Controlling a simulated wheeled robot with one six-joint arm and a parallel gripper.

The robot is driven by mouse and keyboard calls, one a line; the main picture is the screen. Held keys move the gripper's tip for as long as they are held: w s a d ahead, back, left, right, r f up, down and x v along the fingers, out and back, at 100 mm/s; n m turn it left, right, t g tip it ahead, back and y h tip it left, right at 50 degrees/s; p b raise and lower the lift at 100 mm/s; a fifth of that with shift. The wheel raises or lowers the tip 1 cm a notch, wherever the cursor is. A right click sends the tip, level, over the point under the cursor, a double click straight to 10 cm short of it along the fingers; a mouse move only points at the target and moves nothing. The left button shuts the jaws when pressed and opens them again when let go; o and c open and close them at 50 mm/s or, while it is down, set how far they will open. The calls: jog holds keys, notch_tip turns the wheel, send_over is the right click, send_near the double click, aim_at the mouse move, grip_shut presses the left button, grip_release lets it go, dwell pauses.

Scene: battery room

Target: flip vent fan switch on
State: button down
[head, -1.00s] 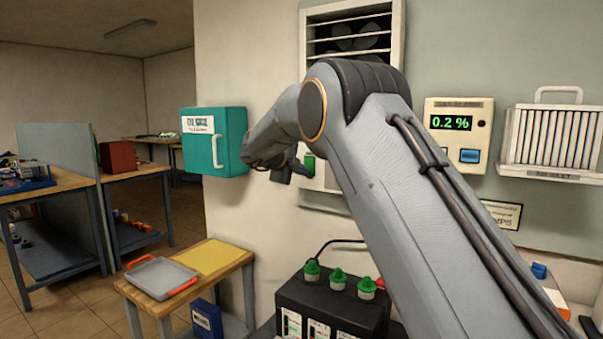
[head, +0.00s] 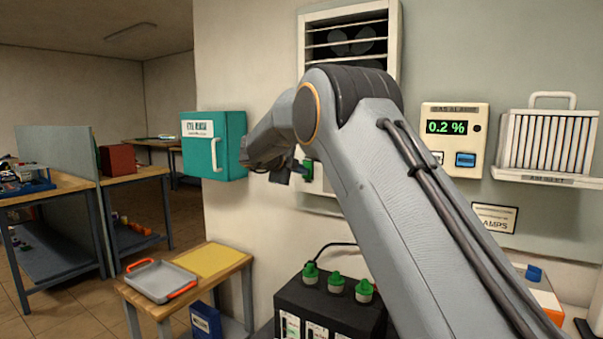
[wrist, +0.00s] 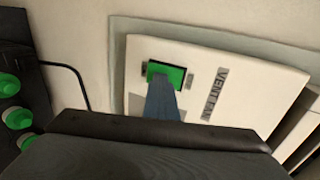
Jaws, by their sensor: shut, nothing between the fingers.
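The vent fan switch is a green rocker (wrist: 177,72) on a white plate (wrist: 225,98) lettered VENT FAN in the wrist view. My gripper (wrist: 162,88) is shut and empty. Its grey-blue fingertips overlap the lower part of the green rocker; I cannot tell whether they press on it or stand just in front.
A teal wall box (head: 228,150) is left of my gripper. A black battery (head: 300,299) with green caps stands below, also in the wrist view (wrist: 25,60). A gas alarm (head: 455,108) reading 0.2 % and a white finned unit (head: 550,140) are on the right wall.

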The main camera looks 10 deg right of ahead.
dwell(0.3)
jog(key=v, duration=1.4)
jog(key=shift+f+b, duration=0.4)
jog(key=shift+a, duration=0.1)
jog(key=f+b, duration=0.1)
jog(key=b, duration=0.2)
jog(key=shift+s+a+f, duration=0.1)
jog(key=shift+a+f, duration=0.05)
jog(key=shift+f, duration=0.1)
